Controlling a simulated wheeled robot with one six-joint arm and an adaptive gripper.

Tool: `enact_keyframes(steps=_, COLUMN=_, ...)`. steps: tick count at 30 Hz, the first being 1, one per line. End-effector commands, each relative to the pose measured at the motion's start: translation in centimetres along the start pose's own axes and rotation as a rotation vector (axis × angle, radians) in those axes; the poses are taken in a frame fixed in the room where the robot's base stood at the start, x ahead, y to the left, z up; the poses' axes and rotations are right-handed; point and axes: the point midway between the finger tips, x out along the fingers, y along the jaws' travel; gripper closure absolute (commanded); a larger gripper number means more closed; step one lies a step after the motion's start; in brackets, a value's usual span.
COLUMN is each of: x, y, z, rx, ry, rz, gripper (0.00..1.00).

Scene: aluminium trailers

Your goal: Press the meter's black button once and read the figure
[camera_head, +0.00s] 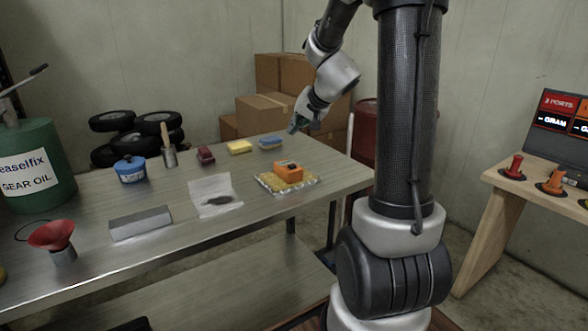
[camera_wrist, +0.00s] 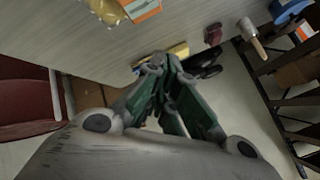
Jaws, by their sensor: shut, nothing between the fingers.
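An orange box-shaped device (camera_head: 289,175), apparently the meter, lies on bubble wrap (camera_head: 262,183) near the right end of the metal table. A small dark patch shows on its top; I cannot tell whether that is the black button, and no figure is readable. Part of the orange device also shows at the top of the wrist view (camera_wrist: 145,12), cut by the edge. My gripper (camera_head: 292,129) is shut and empty, above the table's back edge, behind the device and clear of it. Its closed green fingers also show in the wrist view (camera_wrist: 162,62).
Blue (camera_head: 271,142) and yellow (camera_head: 240,147) sponges lie near the table's back edge by my gripper. A dark red block (camera_head: 206,154), a brush (camera_head: 168,146) and a blue tub (camera_head: 131,170) stand farther left. A clear bag (camera_head: 214,187) and a grey bar (camera_head: 140,224) lie left of the device.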

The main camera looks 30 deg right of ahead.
Motion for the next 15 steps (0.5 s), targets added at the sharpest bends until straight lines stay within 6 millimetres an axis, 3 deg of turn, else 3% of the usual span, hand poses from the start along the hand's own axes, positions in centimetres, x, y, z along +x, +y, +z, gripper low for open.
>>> enact_keyframes(steps=15, x=0.76, y=0.62, z=0.69, rx=-0.007, ry=-0.006, rz=0.000, gripper=1.00)
